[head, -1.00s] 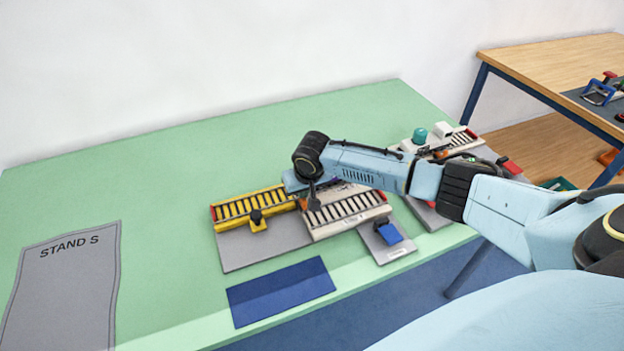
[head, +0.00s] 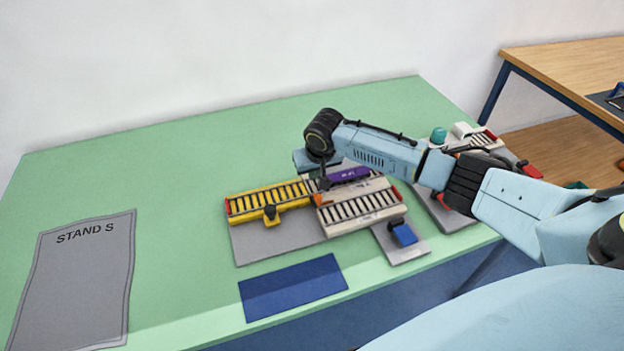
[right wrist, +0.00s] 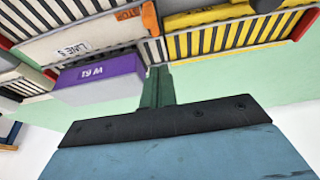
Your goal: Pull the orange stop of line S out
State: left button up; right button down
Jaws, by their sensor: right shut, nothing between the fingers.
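The orange stop (head: 319,199) sits at the joint between the yellow roller line (head: 262,201) and the pale roller line (head: 360,209). In the right wrist view, the orange stop (right wrist: 130,13) shows at the top, by the pale side rail lettered LINE S (right wrist: 72,50). My right gripper (head: 321,196) is beside this joint, its fingers (right wrist: 156,72) shut and empty. In the wrist view they point toward the gap between the lines, apart from the stop. My left gripper is not in view.
A purple block (head: 348,175) lies on the line behind the gripper; it is close beside the fingers in the wrist view. A blue block (head: 403,234) stands on a grey plate in front. A blue mat (head: 293,287) and grey STAND S mat (head: 75,270) lie on the green table.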

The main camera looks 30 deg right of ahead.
jog(key=v, duration=0.7)
jog(key=shift+s+p, duration=0.15)
jog(key=shift+p, duration=0.3)
